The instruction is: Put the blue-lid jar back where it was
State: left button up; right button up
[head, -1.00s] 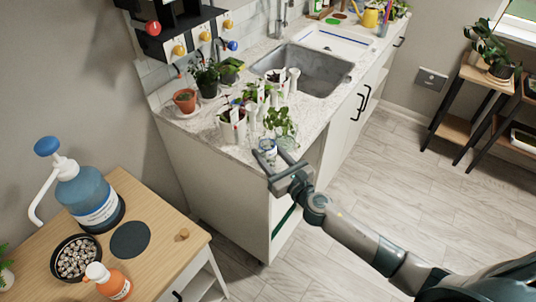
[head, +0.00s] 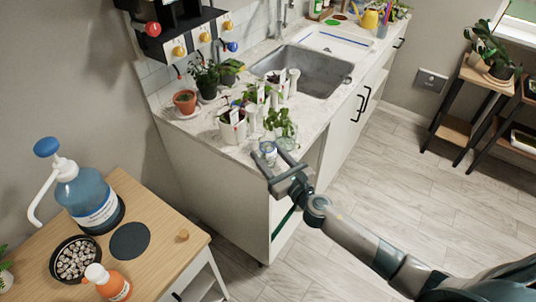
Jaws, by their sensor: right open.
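A small clear jar with a bluish top (head: 268,148) stands on the counter near its front corner, beside a glass with a green cutting (head: 283,128). It is small in the picture, so I cannot make out its lid well. My right gripper (head: 274,161) is open at the counter edge. Its fingertips point at the jar and lie just in front of it, partly hiding its foot. I cannot tell whether they touch it. My left gripper is not in view.
White pots with labels (head: 232,128) and a terracotta pot (head: 185,101) crowd the counter (head: 182,126) behind the jar. The sink (head: 312,72) lies farther back. A wooden table (head: 165,230) at the lower left holds a blue pump bottle (head: 88,195), a dark round mat (head: 130,240) and an orange bottle (head: 113,285).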

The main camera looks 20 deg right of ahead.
jog(key=shift+s, duration=0.2)
jog(key=b+v, duration=0.3)
jog(key=v, duration=0.8)
jog(key=shift+s+d, duration=0.2)
jog(key=shift+s, duration=0.1)
jog(key=shift+r, duration=0.15)
jog(key=s+d+f+m+g+h, duration=0.1)
jog(key=s+d+f+m+g, duration=0.3)
jog(key=f, duration=0.6)
jog(key=w+d+f+m+h, duration=0.15)
jog(key=f+m, duration=0.35)
jog(key=f, duration=0.5)
jog(key=s+d+f+m+g+h, duration=0.25)
jog(key=f+m, duration=0.25)
jog(key=f, duration=0.5)
jog(key=s+d+f+m+g, duration=0.1)
jog(key=s+f+m+g, duration=0.1)
jog(key=s+f+m, duration=0.7)
jog(key=s+a+f+m+g, duration=0.2)
jog(key=s+f+m, duration=0.2)
jog(key=s+f, duration=0.3)
jog(key=s+a+f+m+g, duration=0.2)
jog(key=s+f+m, duration=0.3)
jog(key=s, duration=1)
jog(key=s+a+f+m+g, duration=0.2)
jog(key=s+f+m+g, duration=0.2)
jog(key=s+f, duration=0.4)
jog(key=s, duration=0.4)
jog(key=shift+f+m, duration=0.3)
jog(key=shift+f, duration=0.1)
